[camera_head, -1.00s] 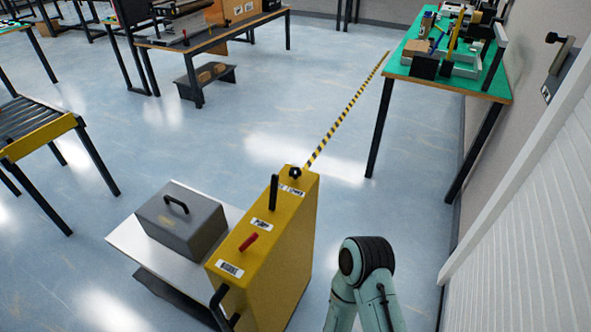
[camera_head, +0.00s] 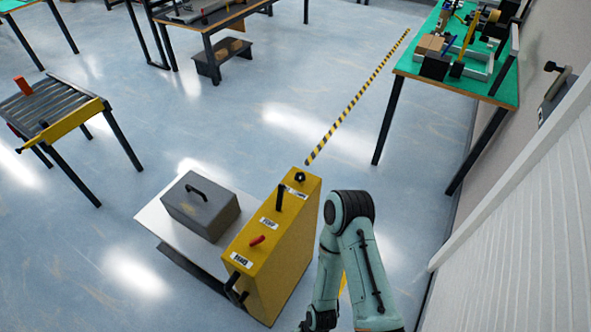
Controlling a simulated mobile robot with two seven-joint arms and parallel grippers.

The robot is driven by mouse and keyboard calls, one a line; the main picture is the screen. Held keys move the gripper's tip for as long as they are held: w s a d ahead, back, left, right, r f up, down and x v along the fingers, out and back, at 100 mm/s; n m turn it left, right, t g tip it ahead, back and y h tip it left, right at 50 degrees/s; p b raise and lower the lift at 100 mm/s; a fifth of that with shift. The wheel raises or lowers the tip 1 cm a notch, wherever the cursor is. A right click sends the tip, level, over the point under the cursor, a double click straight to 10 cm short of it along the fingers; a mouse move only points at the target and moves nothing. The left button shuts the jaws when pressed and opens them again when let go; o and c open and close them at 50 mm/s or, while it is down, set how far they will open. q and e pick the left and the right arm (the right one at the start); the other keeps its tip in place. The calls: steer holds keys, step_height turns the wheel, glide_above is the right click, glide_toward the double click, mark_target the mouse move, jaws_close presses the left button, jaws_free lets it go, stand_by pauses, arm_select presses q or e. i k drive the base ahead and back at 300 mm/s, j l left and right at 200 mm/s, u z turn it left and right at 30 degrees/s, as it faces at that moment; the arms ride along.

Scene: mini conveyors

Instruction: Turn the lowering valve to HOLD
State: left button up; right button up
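A yellow lift unit (camera_head: 277,259) stands at the lower middle, with labels along its top face that are too small to read surely. On that top are a red lever (camera_head: 257,240), an upright black lever (camera_head: 279,198) and a black knob (camera_head: 300,177) at the far end. I cannot tell which of them is the lowering valve. My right arm rises just right of the unit, apart from the red lever; its gripper is not clearly seen. My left gripper is not in view.
A grey toolbox (camera_head: 199,208) sits on the unit's metal platform (camera_head: 150,221). A roller conveyor (camera_head: 62,118) stands at left, and a green-topped table (camera_head: 413,66) at upper right. A white ribbed panel (camera_head: 520,215) bounds the right side. Open floor lies behind the unit.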

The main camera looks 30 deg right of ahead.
mark_target(300, 176)
steer(key=i+l+u, duration=0.1)
steer(key=l+u, duration=0.25)
steer(key=l, duration=0.15)
steer(key=l+u, duration=0.3)
steer(key=l, duration=0.2)
steer(key=l+u, duration=0.35)
steer(key=l, duration=0.15)
steer(key=l+u, duration=0.3)
steer(key=l, duration=0.25)
steer(key=k+l+u, duration=0.15)
steer(key=l+u, duration=0.2)
steer(key=k+l+u, duration=0.15)
steer(key=l+u, duration=0.2)
steer(key=l, duration=0.2)
steer(key=k+l+u, duration=0.5)
steer(key=l+u, duration=0.15)
steer(key=l, duration=0.15)
